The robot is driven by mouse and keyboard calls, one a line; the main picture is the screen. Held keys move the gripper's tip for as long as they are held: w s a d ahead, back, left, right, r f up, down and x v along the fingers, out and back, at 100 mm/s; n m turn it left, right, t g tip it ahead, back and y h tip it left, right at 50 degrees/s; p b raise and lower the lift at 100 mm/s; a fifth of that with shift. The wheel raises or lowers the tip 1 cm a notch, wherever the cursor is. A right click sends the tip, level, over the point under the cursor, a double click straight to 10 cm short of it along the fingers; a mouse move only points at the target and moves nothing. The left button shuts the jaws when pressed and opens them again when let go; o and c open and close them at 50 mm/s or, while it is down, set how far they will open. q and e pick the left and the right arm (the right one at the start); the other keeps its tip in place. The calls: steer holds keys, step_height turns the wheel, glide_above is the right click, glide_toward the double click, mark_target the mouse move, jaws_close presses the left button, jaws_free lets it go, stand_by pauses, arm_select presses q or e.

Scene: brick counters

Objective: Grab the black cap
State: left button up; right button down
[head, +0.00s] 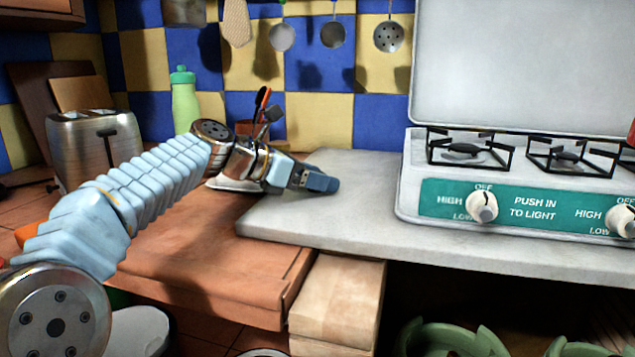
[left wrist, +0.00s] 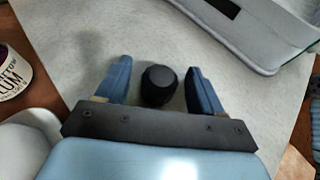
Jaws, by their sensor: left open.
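The black cap (left wrist: 159,86) sits on the pale grey counter slab (left wrist: 120,30) in the left wrist view. It lies between the two blue fingers of my left gripper (left wrist: 159,82), with a gap visible on each side. My left gripper is open. In the head view my left gripper (head: 318,181) is over the left part of the grey slab (head: 360,215), and the cap is hidden there.
A gas stove (head: 520,180) with a raised lid stands right of the gripper. A toaster (head: 95,150) and a green bottle (head: 185,100) stand at the back left. A labelled container (left wrist: 12,75) is at the left in the wrist view. The slab's front middle is clear.

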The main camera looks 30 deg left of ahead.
arm_select(q)
steer(key=shift+w+d+f, duration=0.1)
steer(key=shift+w+d, duration=0.05)
steer(key=shift+w, duration=0.05)
steer(key=c, duration=1)
steer(key=shift+c, duration=0.2)
